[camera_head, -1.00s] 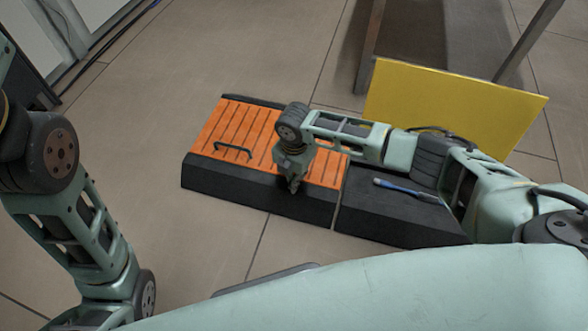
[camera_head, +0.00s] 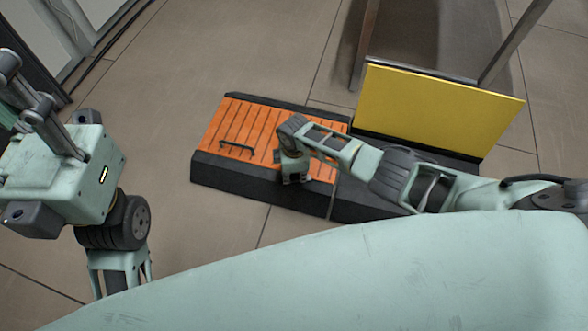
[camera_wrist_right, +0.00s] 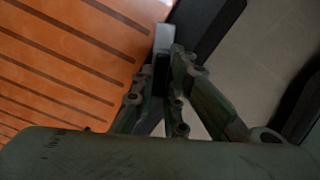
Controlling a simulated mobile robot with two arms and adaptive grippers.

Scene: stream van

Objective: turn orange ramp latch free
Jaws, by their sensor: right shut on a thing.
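The ramp block (camera_head: 235,175) lies on the floor, black-edged with an orange slotted top (camera_head: 250,125) and a dark bar handle (camera_head: 237,149). My right gripper (camera_head: 296,180) points down at the front edge of the orange part, near its right end. In the right wrist view, my right gripper (camera_wrist_right: 163,85) is shut on a small grey piece, apparently the latch (camera_wrist_right: 163,40), beside the orange surface. The fingers hide much of it, so its angle is unclear. My left gripper (camera_head: 22,100) is raised at the left, away from the ramp; its fingertips are not clear.
A yellow panel (camera_head: 435,110) stands upright behind the black right section (camera_head: 350,205), which my right arm partly covers. Metal posts (camera_head: 365,45) rise behind it. Tiled floor (camera_head: 200,60) is open to the left and behind the ramp.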

